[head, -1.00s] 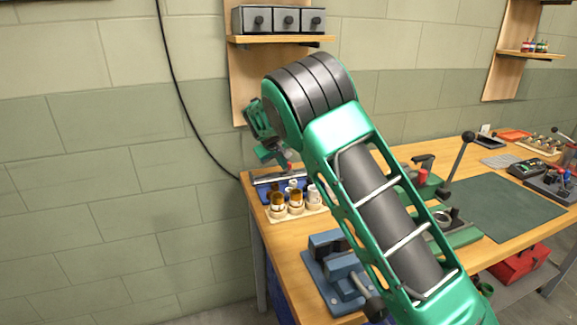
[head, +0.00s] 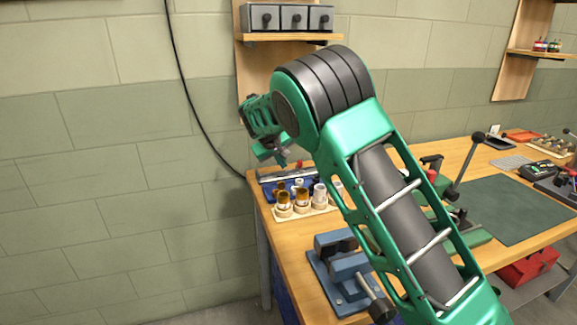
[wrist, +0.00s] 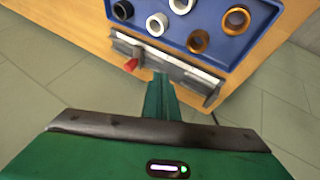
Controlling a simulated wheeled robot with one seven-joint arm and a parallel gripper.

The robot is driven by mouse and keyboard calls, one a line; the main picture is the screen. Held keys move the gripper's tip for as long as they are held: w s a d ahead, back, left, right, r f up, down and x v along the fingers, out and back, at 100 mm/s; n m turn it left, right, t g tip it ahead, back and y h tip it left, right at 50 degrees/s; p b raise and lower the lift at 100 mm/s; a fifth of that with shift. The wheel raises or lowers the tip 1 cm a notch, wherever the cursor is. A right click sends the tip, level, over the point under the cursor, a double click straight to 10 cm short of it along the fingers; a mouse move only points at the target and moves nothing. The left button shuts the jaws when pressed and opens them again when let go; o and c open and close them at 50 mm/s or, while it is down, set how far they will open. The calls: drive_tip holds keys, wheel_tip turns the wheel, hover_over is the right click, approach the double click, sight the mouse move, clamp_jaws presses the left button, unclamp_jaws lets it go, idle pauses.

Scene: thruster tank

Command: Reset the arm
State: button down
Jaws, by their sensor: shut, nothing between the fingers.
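My green arm rises across the middle of the head view and bends at a dark banded joint. My gripper (head: 279,157) hangs beyond that joint, above the left end of the workbench. It is partly hidden by the arm. In the wrist view its green fingers (wrist: 161,80) are together with nothing between them. They point towards a grey metal strip with a red lever (wrist: 132,64), beside a blue tray (wrist: 215,52).
The wooden workbench (head: 290,255) holds a blue vise (head: 345,270), a block with several small cups (head: 303,208) and a dark green mat (head: 510,212). A shelf with grey drawers (head: 290,18) hangs on the wall behind. The left side is open.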

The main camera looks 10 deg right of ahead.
drive_tip(key=v, duration=0.8)
drive_tip(key=s+d+r+m+g+y, duration=0.1)
drive_tip(key=s+d+m+g+y, duration=0.1)
drive_tip(key=s+d, duration=1.2)
drive_tip(key=s+d+f+m+y, duration=0.1)
drive_tip(key=s+d, duration=0.1)
drive_tip(key=s, duration=1)
drive_tip(key=s+d+f+y, duration=0.1)
drive_tip(key=s+d, duration=0.2)
drive_tip(key=s, duration=0.9)
drive_tip(key=s+d+f+m+g, duration=0.1)
drive_tip(key=s+d+m+g, duration=0.1)
drive_tip(key=s+d, duration=0.3)
drive_tip(key=s+d+f+m+g, duration=0.1)
drive_tip(key=s+d+m, duration=0.3)
drive_tip(key=s, duration=0.8)
drive_tip(key=shift+s+d+f+g, duration=0.25)
drive_tip(key=shift+s+d+g, duration=0.1)
drive_tip(key=shift+d+g, duration=0.5)
